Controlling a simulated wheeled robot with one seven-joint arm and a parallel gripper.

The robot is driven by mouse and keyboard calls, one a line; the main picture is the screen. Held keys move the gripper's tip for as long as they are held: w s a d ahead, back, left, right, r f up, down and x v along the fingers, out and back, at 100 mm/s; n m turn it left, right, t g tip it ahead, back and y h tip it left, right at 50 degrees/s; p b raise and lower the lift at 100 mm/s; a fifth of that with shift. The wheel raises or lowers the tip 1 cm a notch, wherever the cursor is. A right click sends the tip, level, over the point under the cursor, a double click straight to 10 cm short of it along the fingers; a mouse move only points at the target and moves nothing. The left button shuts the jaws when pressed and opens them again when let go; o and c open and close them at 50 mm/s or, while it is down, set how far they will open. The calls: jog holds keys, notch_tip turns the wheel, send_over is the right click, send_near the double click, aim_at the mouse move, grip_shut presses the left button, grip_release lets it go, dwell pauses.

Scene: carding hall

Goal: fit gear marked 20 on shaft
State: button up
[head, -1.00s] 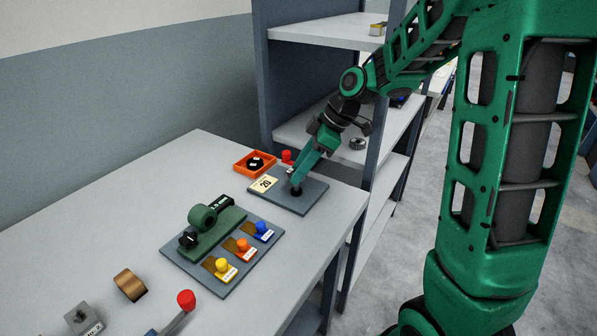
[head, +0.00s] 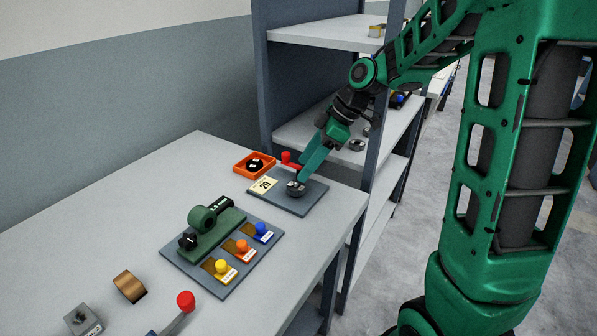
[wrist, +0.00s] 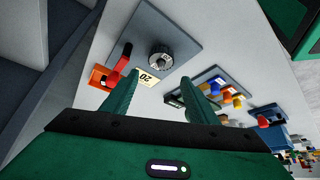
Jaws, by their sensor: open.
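A grey gear (head: 296,189) sits around the upright shaft on the slate-grey plate (head: 311,202) at the table's far right. It also shows in the wrist view (wrist: 160,61), lying flat with the dark shaft end at its centre. A cream card marked 20 (head: 264,185) lies on the same plate beside it. My gripper (head: 302,178) is just above the gear, and its fingers hide part of it in the head view. In the wrist view my gripper (wrist: 161,78) has its fingers apart with nothing between them. Any number on the gear is too small to read.
An orange tray (head: 243,169) with a black part is behind the plate, near a red-knobbed lever (head: 290,158). A board (head: 207,275) with a green fixture and coloured knobs stands nearer. Shelving (head: 296,136) with another grey gear (head: 357,145) is behind the table.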

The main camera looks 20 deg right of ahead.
jog(key=v, duration=0.8)
jog(key=s+d+f+m+h, duration=0.1)
jog(key=s+d+f+m, duration=0.1)
jog(key=s+m, duration=0.4)
jog(key=s+d+f+m+g+h, duration=0.1)
jog(key=s+d+m, duration=0.4)
jog(key=s, duration=0.8)
jog(key=s+d+f+m+g+h, duration=0.1)
jog(key=s+d+f+m+h, duration=0.2)
jog(key=s+m, duration=0.5)
jog(key=shift+s+d+f+m, duration=0.3)
jog(key=shift+s+d+f, duration=0.05)
jog(key=shift+s+f, duration=0.5)
jog(key=shift+w+f+g, duration=0.25)
jog(key=shift+w+g, duration=0.05)
jog(key=shift+w, duration=0.4)
